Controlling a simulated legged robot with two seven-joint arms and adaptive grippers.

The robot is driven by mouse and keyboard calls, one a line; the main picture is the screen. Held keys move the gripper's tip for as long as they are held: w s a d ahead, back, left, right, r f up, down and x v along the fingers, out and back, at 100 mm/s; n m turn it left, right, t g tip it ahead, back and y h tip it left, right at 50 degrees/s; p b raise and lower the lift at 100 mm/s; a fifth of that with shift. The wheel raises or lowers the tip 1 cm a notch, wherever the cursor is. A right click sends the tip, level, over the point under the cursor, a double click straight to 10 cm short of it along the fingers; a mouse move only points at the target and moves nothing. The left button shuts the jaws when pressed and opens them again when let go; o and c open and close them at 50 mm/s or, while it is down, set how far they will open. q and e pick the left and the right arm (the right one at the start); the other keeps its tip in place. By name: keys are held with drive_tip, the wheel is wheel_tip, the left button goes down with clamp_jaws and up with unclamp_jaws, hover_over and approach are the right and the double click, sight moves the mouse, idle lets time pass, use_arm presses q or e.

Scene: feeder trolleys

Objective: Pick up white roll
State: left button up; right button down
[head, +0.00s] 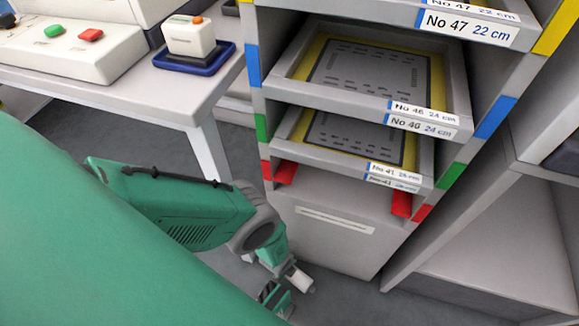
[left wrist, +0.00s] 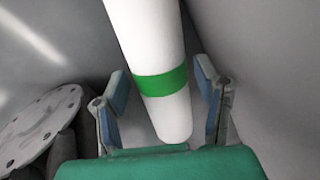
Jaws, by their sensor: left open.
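The white roll (left wrist: 150,40) with a green band fills the middle of the left wrist view. It runs from the top edge down between the fingers of my left gripper (left wrist: 163,82). The fingers are open, one on each side of the roll, with a gap showing on both sides. The roll's near end lies close to the green palm, and its far end is out of the picture. In the head view my left gripper (head: 275,295) is low, near the floor in front of the shelf unit. A small white piece shows beside it, but I cannot tell if it is the roll. My right gripper is not in view.
A shelf unit (head: 330,232) with labelled grey trays (head: 372,108) stands ahead. A table (head: 170,90) with a button box (head: 75,50) and a white block (head: 188,38) is at the upper left. Another grey unit (head: 500,240) stands right. Grey floor lies between.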

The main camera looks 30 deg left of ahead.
use_arm(q)
drive_tip(key=shift+w+a+f+b, duration=0.1)
drive_tip(key=shift+a+f+b, duration=0.1)
drive_tip(key=shift+f, duration=0.35)
drive_tip(key=shift+w+a+f+b, duration=0.1)
drive_tip(key=shift+f+b, duration=0.05)
drive_tip(key=shift+f, duration=0.4)
drive_tip(key=shift+s+d+r, duration=0.1)
drive_tip(key=shift+d, duration=0.15)
drive_tip(key=c, duration=1.1)
drive_tip(key=shift+a+r, duration=0.1)
